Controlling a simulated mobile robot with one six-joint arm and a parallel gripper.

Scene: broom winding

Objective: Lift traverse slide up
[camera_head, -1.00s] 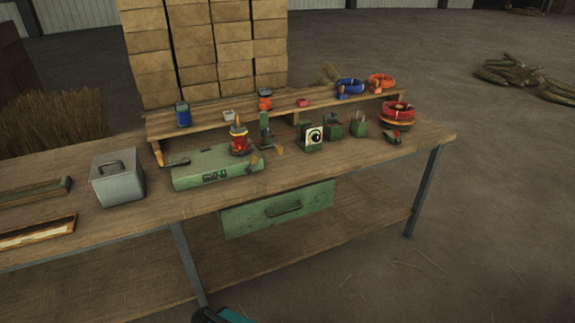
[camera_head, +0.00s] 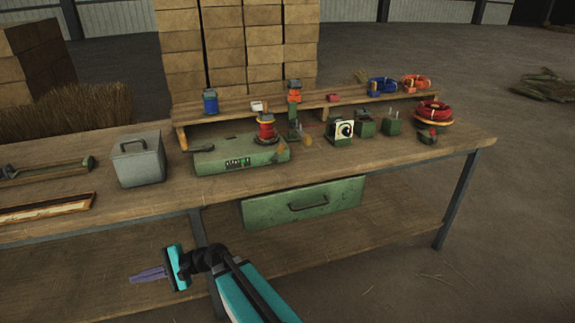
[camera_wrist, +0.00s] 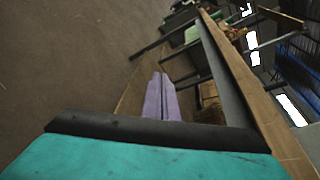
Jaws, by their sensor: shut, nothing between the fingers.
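A grey metal box (camera_head: 138,162) stands left of the machine. Behind is a raised shelf (camera_head: 225,122) with bottles and wire coils. Right of the spool stand several small green blocks. A green drawer (camera_head: 335,198) hangs under the bench top. Floor in front is clear.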

